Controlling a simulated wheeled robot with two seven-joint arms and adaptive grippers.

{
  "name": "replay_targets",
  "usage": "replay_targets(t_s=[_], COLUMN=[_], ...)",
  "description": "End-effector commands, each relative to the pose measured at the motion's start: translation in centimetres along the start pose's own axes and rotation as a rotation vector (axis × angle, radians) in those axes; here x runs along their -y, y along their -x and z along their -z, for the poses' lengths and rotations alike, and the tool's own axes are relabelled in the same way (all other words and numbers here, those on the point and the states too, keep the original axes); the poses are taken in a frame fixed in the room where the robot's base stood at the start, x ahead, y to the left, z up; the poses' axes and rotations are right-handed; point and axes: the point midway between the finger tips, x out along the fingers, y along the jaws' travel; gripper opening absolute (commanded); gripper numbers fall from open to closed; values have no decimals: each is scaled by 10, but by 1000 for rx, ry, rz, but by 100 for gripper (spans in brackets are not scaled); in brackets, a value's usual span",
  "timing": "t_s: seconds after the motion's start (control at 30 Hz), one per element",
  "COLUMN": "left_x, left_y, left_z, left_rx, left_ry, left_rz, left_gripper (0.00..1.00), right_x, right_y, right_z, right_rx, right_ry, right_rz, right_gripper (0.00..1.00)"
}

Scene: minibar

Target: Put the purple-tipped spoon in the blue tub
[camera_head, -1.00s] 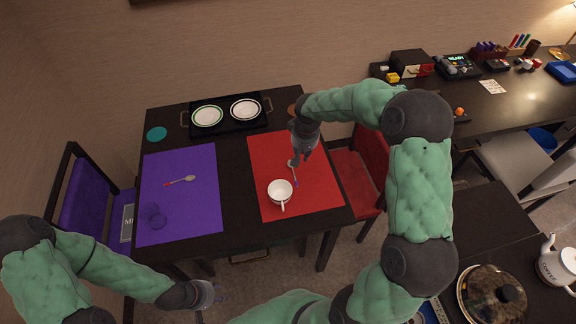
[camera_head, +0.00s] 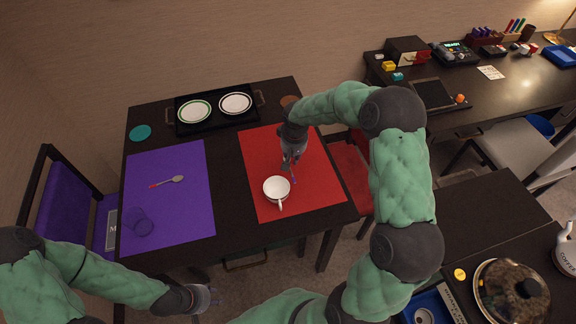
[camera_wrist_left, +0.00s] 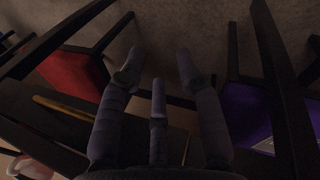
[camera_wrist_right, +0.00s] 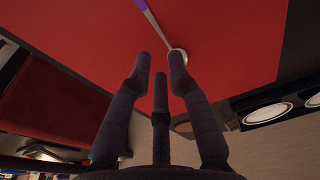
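The purple-tipped spoon lies on the red mat (camera_head: 325,185); in the right wrist view its purple handle end (camera_wrist_right: 140,4) is at the top edge and its metal bowl is partly behind a fingertip. In the head view only the purple end (camera_head: 294,180) shows below my right gripper (camera_head: 289,166), which hides the bowl. My right gripper is open over the spoon, its fingers (camera_wrist_right: 160,62) apart; contact is unclear. My left gripper (camera_head: 214,297) is open and empty in front of the table. A blue tub (camera_head: 408,311) shows at the bottom, partly cut off.
A white cup (camera_head: 276,188) stands on the red mat near the spoon. The purple mat (camera_head: 190,215) holds a red-tipped spoon (camera_head: 168,181) and a purple glass (camera_head: 140,226). A black tray (camera_head: 214,114) with two plates is behind. A lidded pot (camera_head: 510,290) stands lower right.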

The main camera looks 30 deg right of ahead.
Motion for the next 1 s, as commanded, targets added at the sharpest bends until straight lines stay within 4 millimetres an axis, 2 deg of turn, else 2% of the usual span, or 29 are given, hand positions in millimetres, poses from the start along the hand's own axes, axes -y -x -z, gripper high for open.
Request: replay_targets(t_s=[0.23,0.5,1.0], left_x=[3,8,9], left_y=[-8,-23,-24], left_z=[0,1,1], left_rx=[0,0,0], left_ry=[0,0,0], left_rz=[0,0,0], left_gripper=[35,35,35], right_x=[0,2,1], right_y=[-18,-54,-58], right_z=[0,0,0], right_rx=[-1,-2,-2], right_ry=[0,-1,-1], right_rz=[0,0,0], right_gripper=[20,20,20])
